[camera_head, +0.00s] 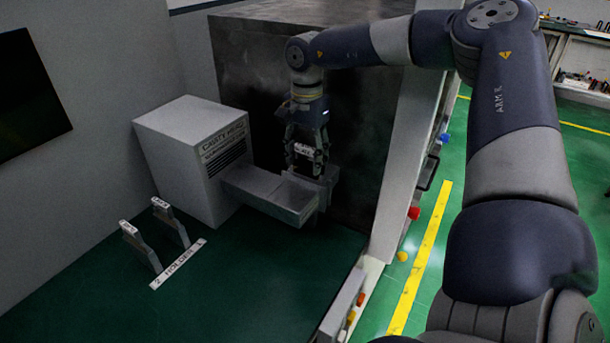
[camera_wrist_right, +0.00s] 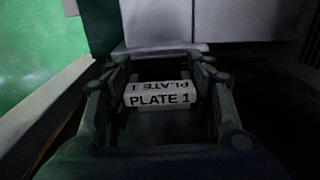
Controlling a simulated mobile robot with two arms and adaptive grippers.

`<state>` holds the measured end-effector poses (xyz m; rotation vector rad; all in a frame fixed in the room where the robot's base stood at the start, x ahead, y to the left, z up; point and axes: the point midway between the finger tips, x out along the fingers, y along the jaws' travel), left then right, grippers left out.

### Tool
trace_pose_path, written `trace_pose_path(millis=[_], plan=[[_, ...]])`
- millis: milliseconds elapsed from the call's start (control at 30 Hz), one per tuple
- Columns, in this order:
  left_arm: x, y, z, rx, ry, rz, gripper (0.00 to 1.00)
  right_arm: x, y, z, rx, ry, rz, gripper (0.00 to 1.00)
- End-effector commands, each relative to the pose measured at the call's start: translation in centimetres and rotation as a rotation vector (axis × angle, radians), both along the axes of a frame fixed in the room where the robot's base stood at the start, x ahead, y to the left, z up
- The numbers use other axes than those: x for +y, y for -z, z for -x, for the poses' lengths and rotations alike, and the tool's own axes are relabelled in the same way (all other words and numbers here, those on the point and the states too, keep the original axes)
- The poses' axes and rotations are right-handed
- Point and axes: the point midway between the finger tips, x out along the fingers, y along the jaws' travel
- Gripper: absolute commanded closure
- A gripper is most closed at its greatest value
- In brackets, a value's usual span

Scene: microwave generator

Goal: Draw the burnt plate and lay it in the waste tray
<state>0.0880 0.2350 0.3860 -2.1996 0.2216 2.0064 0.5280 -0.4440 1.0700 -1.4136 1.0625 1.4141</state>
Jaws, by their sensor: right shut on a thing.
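My right gripper (camera_head: 307,163) is shut on a small white block marked PLATE 1 (camera_wrist_right: 160,98). In the head view this plate block (camera_head: 303,150) shows between its fingers, just above and behind the end of a grey box-shaped duct. In the right wrist view the gripper's (camera_wrist_right: 160,110) two dark fingers stand on either side of the block. The lower part of the plate is hidden, so I cannot tell whether it is still seated in something. No burn marks are visible. I see nothing marked as a waste tray. My left gripper is not in view.
A light box marked CAVITY (camera_head: 195,150) stands left, with the grey duct (camera_head: 280,197) reaching right from it. Two upright holders (camera_head: 155,230) stand front left beside a white HOLDER strip (camera_head: 178,264). The green floor (camera_head: 250,285) in front is clear. A dark panel rises behind the gripper.

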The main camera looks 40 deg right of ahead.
Motion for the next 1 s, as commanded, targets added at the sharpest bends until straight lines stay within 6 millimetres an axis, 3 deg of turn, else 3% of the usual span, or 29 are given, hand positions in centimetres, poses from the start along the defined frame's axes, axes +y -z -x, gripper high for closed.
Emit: trace_pose_path(millis=[1000], plan=[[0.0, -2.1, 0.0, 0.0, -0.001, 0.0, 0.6, 0.0, -4.0, 0.0, 0.0, 0.001, 0.0, 0.89]])
